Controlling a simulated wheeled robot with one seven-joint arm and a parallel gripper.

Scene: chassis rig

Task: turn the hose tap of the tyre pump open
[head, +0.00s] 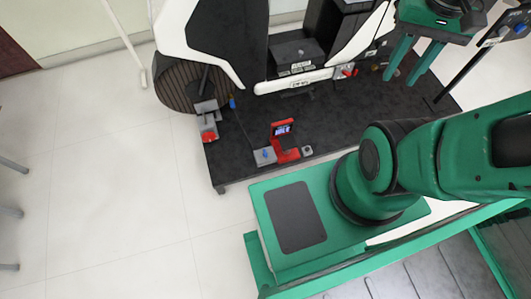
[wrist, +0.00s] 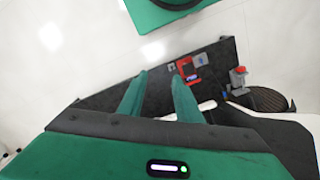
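A red device with a lit display (head: 283,130), which looks like the tyre pump, stands on the dark platform in the head view. A grey block with a blue spot (head: 265,156) sits at its left, and a small grey box with a round knob (head: 307,151) at its right. I cannot tell which part is the hose tap. In the wrist view the red device (wrist: 188,72) shows just beyond the fingertips. My gripper (wrist: 160,77) is open with nothing between its two green fingers.
A dark platform (head: 235,167) carries a tyre (head: 177,87) and white body panels. A red and grey unit (head: 208,121) stands by the tyre. A thin dark hose or cable (head: 240,125) runs from a blue piece. A red-handled part (head: 348,72) is further back.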

